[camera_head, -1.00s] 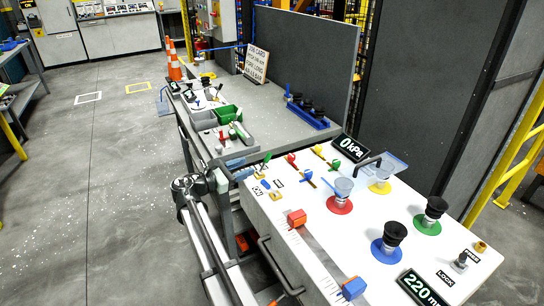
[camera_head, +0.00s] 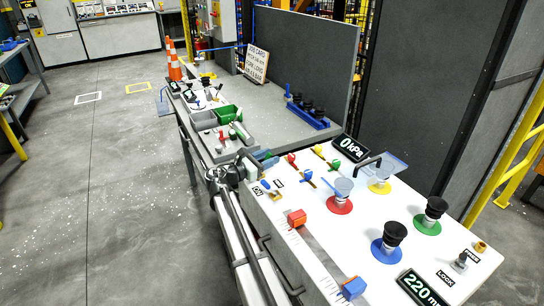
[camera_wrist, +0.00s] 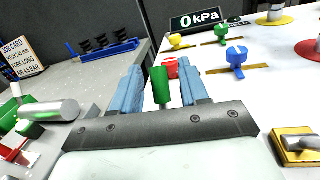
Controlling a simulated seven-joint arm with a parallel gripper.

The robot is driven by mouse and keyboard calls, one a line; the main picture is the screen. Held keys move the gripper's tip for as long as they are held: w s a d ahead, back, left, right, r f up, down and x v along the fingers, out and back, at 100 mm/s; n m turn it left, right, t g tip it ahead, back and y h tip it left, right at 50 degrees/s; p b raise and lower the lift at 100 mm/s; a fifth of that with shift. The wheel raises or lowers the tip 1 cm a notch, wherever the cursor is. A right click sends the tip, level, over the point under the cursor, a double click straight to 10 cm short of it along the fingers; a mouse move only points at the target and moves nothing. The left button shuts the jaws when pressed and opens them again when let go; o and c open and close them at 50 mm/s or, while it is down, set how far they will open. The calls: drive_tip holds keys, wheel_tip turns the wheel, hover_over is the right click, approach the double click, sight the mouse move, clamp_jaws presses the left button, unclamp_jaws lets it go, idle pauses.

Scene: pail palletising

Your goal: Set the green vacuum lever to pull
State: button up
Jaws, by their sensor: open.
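The green vacuum lever (camera_wrist: 160,86) stands between the two blue fingers of my gripper (camera_wrist: 161,92) in the wrist view. Gaps show on both sides of it, so the open fingers are around it and not shut on it. In the head view my gripper (camera_head: 265,159) is over the far left corner of the white panel (camera_head: 300,190) and hides the green lever. I cannot read a pull label.
Suction cups (camera_head: 340,195) rise further right. A grey tray (camera_head: 206,149) lies beyond the panel.

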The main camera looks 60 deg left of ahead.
drive_tip(key=shift+w+a, duration=0.15)
drive_tip(key=shift+w, duration=0.8)
drive_tip(key=shift+c, duration=0.2)
clamp_jaws()
